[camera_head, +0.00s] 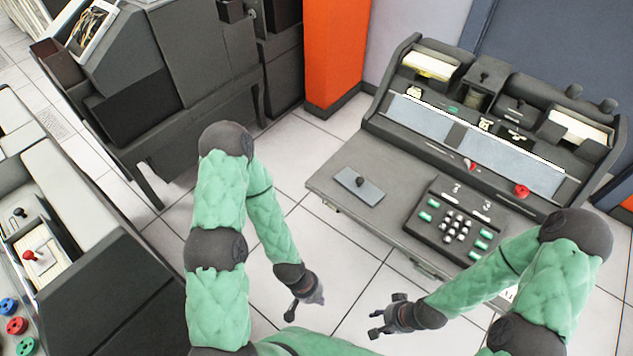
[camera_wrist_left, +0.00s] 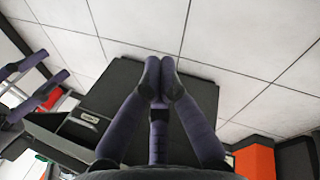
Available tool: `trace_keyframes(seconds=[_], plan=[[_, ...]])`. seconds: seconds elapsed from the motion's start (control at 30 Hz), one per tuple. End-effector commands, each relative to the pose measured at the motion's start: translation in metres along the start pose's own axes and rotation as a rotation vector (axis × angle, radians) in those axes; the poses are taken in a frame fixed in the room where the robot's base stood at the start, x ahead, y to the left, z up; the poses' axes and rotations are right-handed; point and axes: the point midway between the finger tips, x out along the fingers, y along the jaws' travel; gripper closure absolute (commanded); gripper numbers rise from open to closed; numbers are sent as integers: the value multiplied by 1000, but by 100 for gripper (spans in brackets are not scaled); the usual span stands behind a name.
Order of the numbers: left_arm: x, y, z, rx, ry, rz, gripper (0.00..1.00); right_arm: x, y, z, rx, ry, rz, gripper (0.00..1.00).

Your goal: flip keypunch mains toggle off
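The keypunch (camera_head: 385,211) is a grey desk unit at the right in the head view, with a dark keypad (camera_head: 457,226) on its top. A small red lever-like part (camera_head: 472,166) and a red knob (camera_head: 521,190) sit along its panel's lower edge. A plate with a dark stub (camera_head: 360,184) lies on the desktop. I cannot tell which part is the mains toggle. My right gripper (camera_head: 384,322) is empty in front of the desk, fingers spread. Neither touches anything.
A dark grey machine (camera_head: 205,75) stands at the back left beside an orange column (camera_head: 336,50). A console with a red-tipped lever (camera_head: 31,256) and coloured buttons (camera_head: 17,325) is at the left edge. Tiled floor (camera_head: 325,245) between them is clear.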

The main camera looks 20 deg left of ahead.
Motion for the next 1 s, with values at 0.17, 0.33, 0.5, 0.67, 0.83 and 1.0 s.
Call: trace_keyframes(seconds=[0.17,0.33,0.5,0.67,0.83,1.0], plan=[[0,0,1,0,-1,0,100,0,0,0,1,0,0,60],[0,0,1,1,-2,0,100,0,0,0,1,0,0,60],[4,-3,-18,12,60,11,100,0,0,0,1,0,0,60],[12,-12,-85,59,308,55,100,1,1,0,0,0,0,60],[-2,-25,-170,126,691,131,100,3,1,0,0,0,0,60],[-38,-35,-218,176,1025,204,100,4,1,0,0,0,0,60]])
